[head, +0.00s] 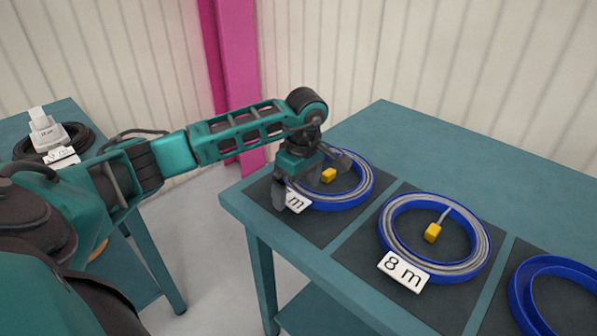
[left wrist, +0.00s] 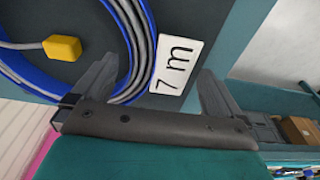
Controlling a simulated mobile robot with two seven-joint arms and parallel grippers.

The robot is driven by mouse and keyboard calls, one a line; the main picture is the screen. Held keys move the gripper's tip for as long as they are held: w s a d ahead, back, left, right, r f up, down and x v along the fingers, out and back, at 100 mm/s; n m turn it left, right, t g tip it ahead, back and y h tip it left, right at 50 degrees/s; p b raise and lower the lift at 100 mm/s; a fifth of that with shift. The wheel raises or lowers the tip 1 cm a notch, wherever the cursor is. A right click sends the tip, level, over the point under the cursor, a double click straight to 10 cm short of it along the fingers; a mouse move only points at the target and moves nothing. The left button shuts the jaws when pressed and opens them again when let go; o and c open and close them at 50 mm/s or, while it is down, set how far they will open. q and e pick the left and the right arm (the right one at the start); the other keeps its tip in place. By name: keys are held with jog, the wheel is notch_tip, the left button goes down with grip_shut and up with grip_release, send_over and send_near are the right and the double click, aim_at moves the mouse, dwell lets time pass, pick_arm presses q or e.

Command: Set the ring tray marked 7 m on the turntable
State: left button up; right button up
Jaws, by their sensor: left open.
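The ring tray marked 7 m is a blue ring (head: 347,206) holding grey cable with a yellow plug (head: 329,175). It lies on a dark mat at the left end of the right-hand table. Its white label (head: 297,201) is partly covered in the head view, but reads 7 m in the left wrist view (left wrist: 175,66). My left gripper (head: 311,181) is open over the tray's near left side. In the left wrist view its fingers (left wrist: 158,78) stand either side of the ring's edge and label, holding nothing. I cannot make out a turntable. My right gripper is not in view.
A blue tray marked 8 m (head: 434,274) lies to the right on its own mat. An empty-looking blue ring (head: 522,304) is cut off at the right edge. A left-hand table holds a black cable coil (head: 80,135). The table's back (head: 400,135) is clear.

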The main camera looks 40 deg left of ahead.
pick_arm(q)
jog(key=shift+f, duration=0.6)
jog(key=c, duration=1.5)
jog(key=o, duration=1)
jog(key=c, duration=1.3)
jog(key=shift+w+a+r, duration=0.1)
jog(key=shift+r, duration=0.05)
grip_shut()
jog(key=shift+r+p, duration=0.5)
jog(key=shift+r, duration=0.2)
jog(key=shift+f, duration=0.15)
